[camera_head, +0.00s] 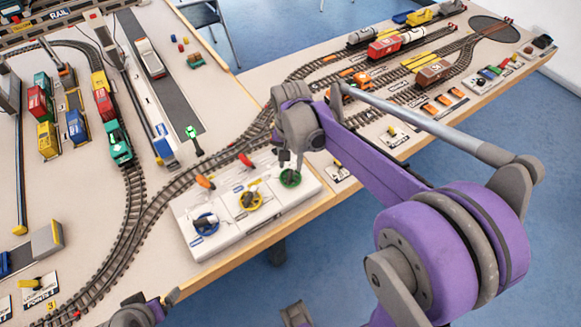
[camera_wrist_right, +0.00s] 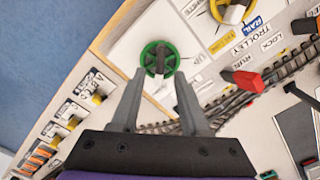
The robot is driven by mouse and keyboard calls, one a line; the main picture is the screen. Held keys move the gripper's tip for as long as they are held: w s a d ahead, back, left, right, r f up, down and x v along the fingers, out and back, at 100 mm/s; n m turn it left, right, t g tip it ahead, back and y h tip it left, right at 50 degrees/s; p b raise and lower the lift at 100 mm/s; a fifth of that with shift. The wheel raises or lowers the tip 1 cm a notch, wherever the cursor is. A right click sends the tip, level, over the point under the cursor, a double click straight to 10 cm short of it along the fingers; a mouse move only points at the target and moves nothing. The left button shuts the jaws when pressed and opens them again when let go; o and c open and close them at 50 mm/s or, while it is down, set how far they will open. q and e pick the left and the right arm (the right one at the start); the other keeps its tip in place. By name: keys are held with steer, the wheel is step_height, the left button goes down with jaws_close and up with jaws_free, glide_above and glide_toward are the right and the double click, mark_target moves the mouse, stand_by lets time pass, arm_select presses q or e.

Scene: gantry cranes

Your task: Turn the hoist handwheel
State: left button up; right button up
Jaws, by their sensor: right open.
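A white panel (camera_head: 262,222) at the table's front edge carries three handwheels: blue (camera_head: 206,223), yellow (camera_head: 249,200) and green (camera_head: 289,178). I cannot read which one is labelled hoist. My right gripper (camera_head: 288,160) is over the green wheel. In the right wrist view its open fingers (camera_wrist_right: 160,82) point at the green wheel (camera_wrist_right: 158,58), which shows just beyond the fingertips. The fingers hold nothing; contact with the wheel cannot be told. The yellow wheel (camera_wrist_right: 232,10) is at the top, near a TROLLEY label. Part of my left gripper (camera_head: 150,308) shows at the bottom edge.
Red (camera_head: 245,160) and orange (camera_head: 205,182) levers stand behind the wheels. Model track (camera_head: 190,178) curves past the panel. A train (camera_head: 108,110), containers (camera_head: 40,103) and a small green signal (camera_head: 192,140) stand at left and behind. Wagons (camera_head: 385,47) fill the right table.

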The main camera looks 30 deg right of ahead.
mark_target(290, 171)
step_height(290, 171, up, 7)
stand_by(0.3)
stand_by(1.0)
